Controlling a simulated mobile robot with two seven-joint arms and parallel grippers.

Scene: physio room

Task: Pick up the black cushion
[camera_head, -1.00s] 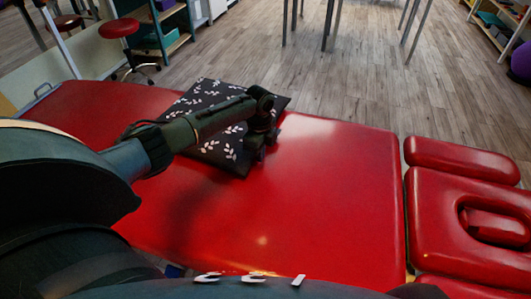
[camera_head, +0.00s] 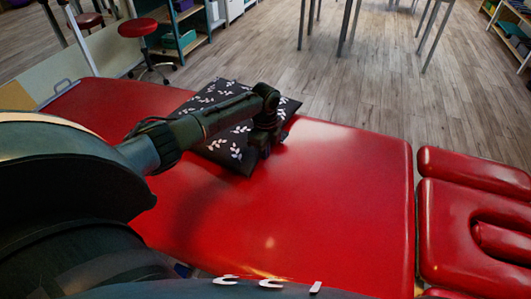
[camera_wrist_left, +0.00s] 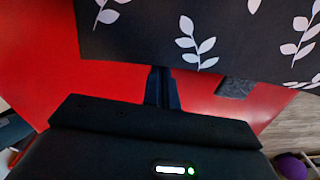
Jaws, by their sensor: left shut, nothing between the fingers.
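The black cushion (camera_head: 232,142) with white leaf sprigs lies flat on the red treatment table (camera_head: 320,190), near its far edge. It also fills the top of the left wrist view (camera_wrist_left: 150,40). My left arm reaches across the cushion from the left and hides part of it. My left gripper (camera_head: 260,152) is at the cushion's near right edge. In the left wrist view its fingers (camera_wrist_left: 162,75) are together and empty, with their tips at the cushion's edge. I cannot tell whether they touch it. My right gripper is not in view.
The table's separate headrest section (camera_head: 475,235) is at the right. Beyond the table, a red stool (camera_head: 138,28) and shelves (camera_head: 180,30) stand at the back left, and metal table legs (camera_head: 345,30) at the back. The table's middle is clear.

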